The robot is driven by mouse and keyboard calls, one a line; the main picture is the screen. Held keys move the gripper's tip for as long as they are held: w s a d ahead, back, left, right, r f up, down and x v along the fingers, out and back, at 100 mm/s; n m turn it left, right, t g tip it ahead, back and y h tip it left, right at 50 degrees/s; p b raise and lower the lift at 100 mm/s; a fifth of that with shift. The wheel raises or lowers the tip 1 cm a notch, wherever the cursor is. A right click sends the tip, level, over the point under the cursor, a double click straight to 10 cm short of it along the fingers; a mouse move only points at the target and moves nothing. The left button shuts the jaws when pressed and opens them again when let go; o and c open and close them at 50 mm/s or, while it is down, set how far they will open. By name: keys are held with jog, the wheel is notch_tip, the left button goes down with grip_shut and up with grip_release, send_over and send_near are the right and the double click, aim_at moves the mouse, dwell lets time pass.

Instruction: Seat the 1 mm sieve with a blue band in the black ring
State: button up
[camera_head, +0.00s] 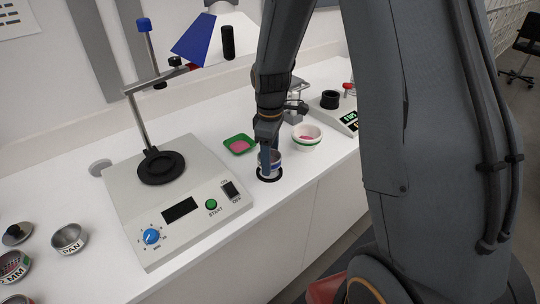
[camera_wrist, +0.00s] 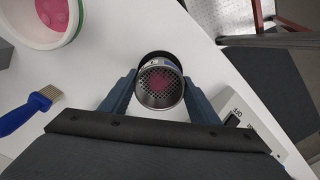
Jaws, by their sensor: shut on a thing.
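The sieve (camera_head: 271,169) is a short metal cup with a blue band. My gripper (camera_head: 268,158) is shut on it, low at the bench's front edge. The black ring (camera_head: 260,178) lies flat on the bench just beneath the sieve and shows around its base. I cannot tell whether the sieve rests in it or hangs slightly above. In the wrist view the sieve (camera_wrist: 160,98) sits between the fingers (camera_wrist: 160,84), its perforated mesh facing me with pink showing in the middle. A dark rim, likely the ring, shows behind its far side.
A machine (camera_head: 170,200) with a black round seat (camera_head: 161,168) stands left. A balance (camera_head: 347,122) stands behind right. A pan (camera_head: 68,239) is far left. A blue brush (camera_wrist: 30,110) lies nearby.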

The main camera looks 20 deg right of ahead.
jog(key=shift+f+b, duration=0.4)
jog(key=shift+f, duration=0.75)
jog(key=shift+s+f, duration=0.1)
jog(key=shift+s+f, duration=0.25)
jog(key=shift+f, duration=0.15)
jog(key=o, duration=1.2)
jog(key=shift+d, duration=0.1)
jog(key=shift+a, duration=0.2)
jog(key=shift+w+r, duration=0.25)
jog(key=shift+r, duration=0.2)
jog(key=r, duration=0.2)
jog(key=r+b, duration=0.1)
jog(key=r, duration=0.2)
jog(key=r+b, duration=0.1)
jog(key=r, duration=0.2)
jog(key=shift+w+d, duration=0.15)
jog(key=shift+d, duration=0.1)
